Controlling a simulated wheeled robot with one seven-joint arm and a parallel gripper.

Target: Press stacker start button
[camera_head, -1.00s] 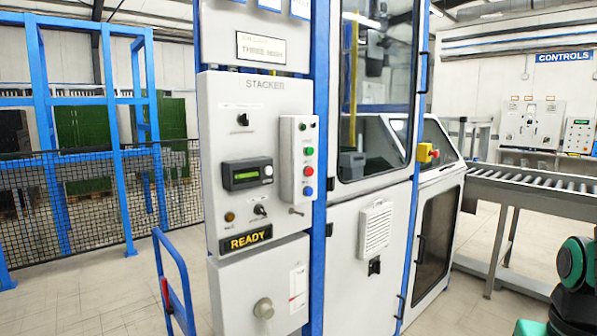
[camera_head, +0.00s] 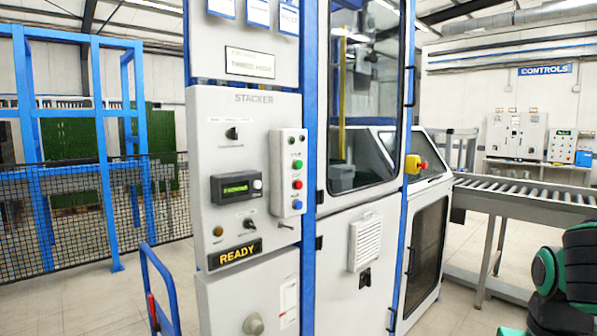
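The grey stacker panel (camera_head: 212,150) stands left of centre, marked STACKER at its top. A white button box (camera_head: 287,160) juts from its right side. On the box, a green button (camera_head: 298,164) sits above a red button (camera_head: 298,184) and a blue button (camera_head: 298,204). Their small labels are too blurred to read. A display (camera_head: 236,187) with a lit green screen is left of the box. A READY sign (camera_head: 234,253) with yellow letters is at the panel's bottom. Green and black links of my arm show at the lower right, well apart from the panel. My gripper is out of view.
A yellow and red switch (camera_head: 415,165) sits on the machine's blue frame. A roller conveyor (camera_head: 530,193) runs off to the right. A blue handle rail (camera_head: 160,285) stands at the panel's lower left. A black mesh fence (camera_head: 80,220) is behind. Tiled floor shows at left.

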